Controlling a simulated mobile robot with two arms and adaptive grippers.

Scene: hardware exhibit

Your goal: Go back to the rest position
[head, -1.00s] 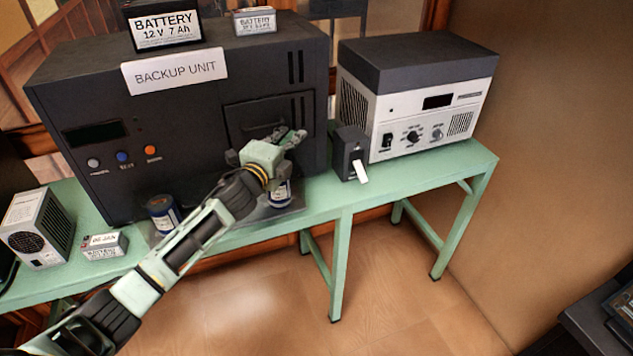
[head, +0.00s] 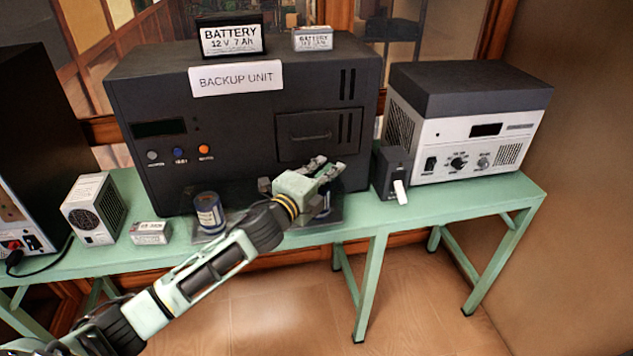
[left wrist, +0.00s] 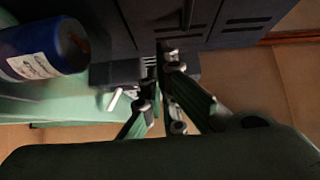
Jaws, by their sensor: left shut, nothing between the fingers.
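My left gripper (head: 328,170) is shut and empty. In the head view it is in front of the backup unit (head: 150,98), a large dark box with a white label, near its lower right panel. In the left wrist view the shut fingers (left wrist: 163,75) point toward the dark cabinet. A blue can (left wrist: 45,48) shows large at the left of that view. In the head view part of a can behind my left gripper is mostly hidden. My right gripper is in no view.
A green table (head: 440,205) carries the unit. A blue can (head: 208,212), a small box (head: 150,233) and a grey fan unit (head: 93,208) stand at left. A small black device (head: 391,172) and a white-fronted power supply (head: 465,140) stand at right. Two batteries (head: 231,37) are on top.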

